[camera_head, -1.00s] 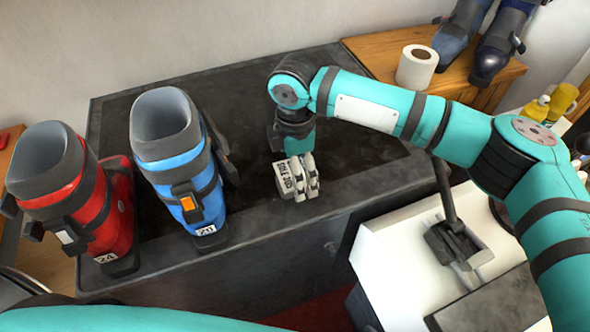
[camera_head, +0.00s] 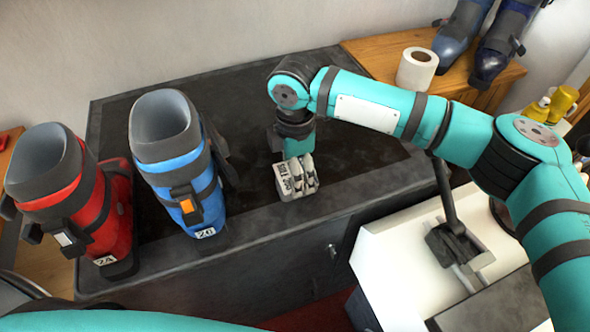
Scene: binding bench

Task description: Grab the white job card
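My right gripper (camera_head: 298,178) hangs over the front part of the dark bench top (camera_head: 255,195), to the right of the blue boot. Its pale fingers are small and close together in the camera_head view, and I cannot tell whether they are open or shut on anything. I cannot make out a separate white job card; the gripper may hide it. My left gripper is out of view; only a teal part of my arm shows along the bottom edge.
A blue ski boot (camera_head: 175,165) and a red ski boot (camera_head: 70,200) stand on the left, with small white number labels at their toes. A paper roll (camera_head: 417,67) and dark blue boots (camera_head: 492,50) are on a wooden bench at the back right.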

